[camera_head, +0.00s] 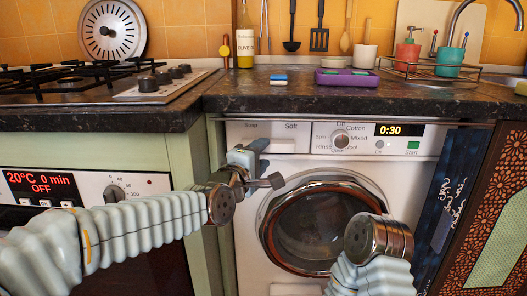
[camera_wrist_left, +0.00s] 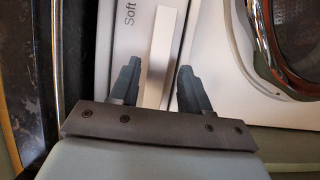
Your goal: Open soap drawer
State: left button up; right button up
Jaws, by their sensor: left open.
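The soap drawer (camera_head: 285,131) is the white panel at the upper left of the washing machine (camera_head: 244,215), marked "Soap" and "Soft". It looks shut, flush with the front. In the left wrist view the drawer (camera_wrist_left: 131,42) shows its "Soft" label and a pale grey handle strip (camera_wrist_left: 160,55). My left gripper (camera_head: 258,147) is just in front of the drawer's lower part, hiding some of it. In the left wrist view its two dark fingers (camera_wrist_left: 157,80) are spread apart, one to each side of the handle strip's near end. I cannot tell whether they touch it.
The round door (camera_head: 315,228) of the washing machine is below and right of the drawer. A dark countertop (camera_head: 240,103) overhangs the front. An oven (camera_head: 130,187) is at left. A dark blue towel (camera_head: 445,200) hangs at right. My right arm is low, before the door.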

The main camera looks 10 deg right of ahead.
pick_arm(q)
jog(key=shift+x, duration=0.8)
jog(key=shift+f, duration=0.1)
grip_shut()
